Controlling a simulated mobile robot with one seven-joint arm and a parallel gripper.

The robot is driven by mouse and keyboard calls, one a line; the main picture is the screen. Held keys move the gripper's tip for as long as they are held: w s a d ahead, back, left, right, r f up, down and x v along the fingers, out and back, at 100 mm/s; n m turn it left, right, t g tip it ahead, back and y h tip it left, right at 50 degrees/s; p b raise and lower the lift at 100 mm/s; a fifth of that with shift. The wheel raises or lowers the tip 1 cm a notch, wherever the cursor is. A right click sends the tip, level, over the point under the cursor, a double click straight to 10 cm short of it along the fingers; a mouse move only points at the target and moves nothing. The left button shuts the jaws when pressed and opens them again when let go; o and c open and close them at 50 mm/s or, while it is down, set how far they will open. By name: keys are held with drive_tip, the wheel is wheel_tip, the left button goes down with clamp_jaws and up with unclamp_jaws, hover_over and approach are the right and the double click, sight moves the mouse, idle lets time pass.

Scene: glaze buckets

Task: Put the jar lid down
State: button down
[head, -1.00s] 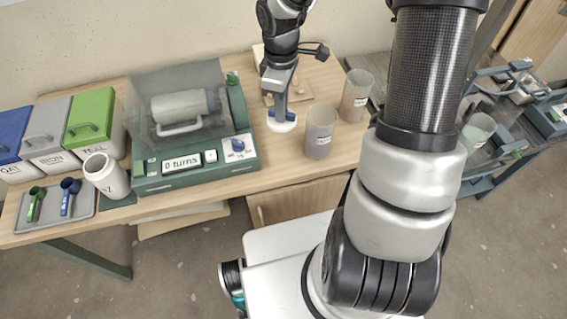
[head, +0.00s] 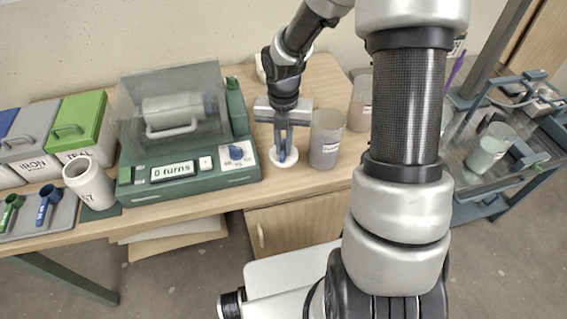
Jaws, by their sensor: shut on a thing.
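My gripper (head: 286,151) is shut on the white round jar lid (head: 284,161), with its fingers pointing down on the lid's middle. The lid lies flat at or just above the wooden table, between the green machine and a clear bucket; I cannot tell whether it touches the tabletop. A white jar (head: 90,186) with an open top stands at the left, beside the machine. Its label is only partly readable.
The green machine (head: 178,168) reads "0 turns" and has a clear cover over a drum. Clear labelled buckets (head: 325,138) stand right of the lid. A grey tray (head: 62,214) holds scoops. Bare table (head: 215,194) lies along the front edge.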

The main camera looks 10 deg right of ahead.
sight(284, 158)
drive_tip(key=shift+f+b, duration=0.5)
drive_tip(key=shift+f, duration=2.25)
drive_tip(key=shift+f, duration=0.2)
drive_tip(key=c, duration=1.8)
unclamp_jaws()
wheel_tip(284, 158, up, 12)
drive_tip(key=p, duration=0.2)
drive_tip(key=shift+r+p, duration=0.25)
drive_tip(key=shift+p, duration=0.1)
